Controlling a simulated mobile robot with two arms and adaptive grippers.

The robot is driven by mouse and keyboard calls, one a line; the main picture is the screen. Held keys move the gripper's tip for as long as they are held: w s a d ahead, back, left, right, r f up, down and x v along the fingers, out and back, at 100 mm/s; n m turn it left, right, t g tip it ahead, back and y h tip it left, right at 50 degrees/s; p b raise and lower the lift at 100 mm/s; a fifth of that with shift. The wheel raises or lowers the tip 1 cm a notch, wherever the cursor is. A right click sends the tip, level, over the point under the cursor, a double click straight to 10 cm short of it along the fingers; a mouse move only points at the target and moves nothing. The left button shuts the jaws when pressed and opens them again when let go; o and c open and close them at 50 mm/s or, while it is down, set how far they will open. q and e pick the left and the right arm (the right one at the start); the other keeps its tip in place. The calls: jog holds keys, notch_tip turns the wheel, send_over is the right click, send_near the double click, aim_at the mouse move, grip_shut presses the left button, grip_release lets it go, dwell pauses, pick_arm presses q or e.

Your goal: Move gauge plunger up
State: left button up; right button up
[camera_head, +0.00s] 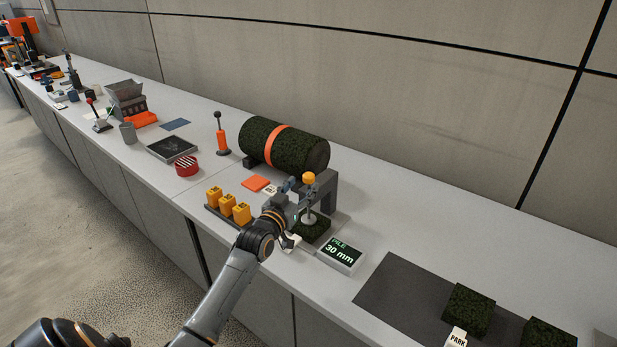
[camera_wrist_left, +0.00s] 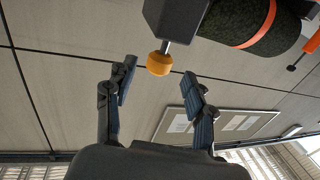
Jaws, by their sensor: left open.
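The pile gauge (camera_head: 328,190) is a dark grey stand on the counter with an orange plunger knob (camera_head: 309,179) on top. Its pale round foot (camera_head: 309,218) is at a green turf square (camera_head: 315,233). A display (camera_head: 341,254) beside it reads "PILE 30 mm". My left gripper (camera_head: 298,195) is at the gauge, partly covering it. In the left wrist view the gripper (camera_wrist_left: 159,87) is open and empty, and the orange knob (camera_wrist_left: 159,63) shows between and beyond the fingertips, apart from them. The plunger shaft is partly hidden by the fingers. My right gripper is out of view.
A rolled turf with an orange band (camera_head: 284,145) lies behind the gauge. Several yellow blocks (camera_head: 227,206) stand left of my arm. A dark mat (camera_head: 385,294) with turf squares (camera_head: 468,309) lies to the right.

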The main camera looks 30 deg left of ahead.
aim_at(306, 181)
pick_arm(q)
jog(key=shift+w+a, duration=0.2)
jog(key=shift+w, duration=1)
jog(key=shift+w+a, duration=0.15)
jog(key=shift+w, duration=1.05)
jog(key=shift+c, duration=0.2)
grip_shut()
